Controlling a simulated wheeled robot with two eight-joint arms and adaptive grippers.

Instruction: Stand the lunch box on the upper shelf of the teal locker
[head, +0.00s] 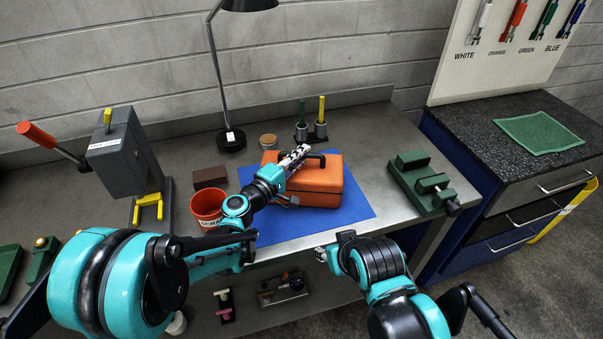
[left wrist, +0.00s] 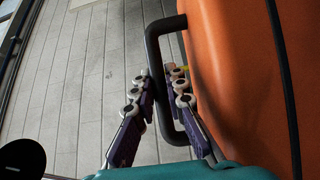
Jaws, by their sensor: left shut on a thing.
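The orange lunch box (head: 318,182) with a dark carrying handle sits on a blue mat (head: 350,210) on the workbench. My left gripper (head: 297,157) reaches over the box and is shut on its handle. In the left wrist view the black handle (left wrist: 153,55) runs between the two fingers, with the orange box side (left wrist: 225,60) close at the right. My right gripper (head: 340,240) is near the bench's front edge, to the right of and nearer than the box; its fingers are too small to read. No teal locker shows in either view.
A red bucket (head: 207,205) and a brown block (head: 209,177) stand left of the mat. A desk lamp (head: 231,138) stands behind, and a green vise (head: 421,183) sits to the right. A dark-topped blue cabinet (head: 480,140) is beyond the bench's right end.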

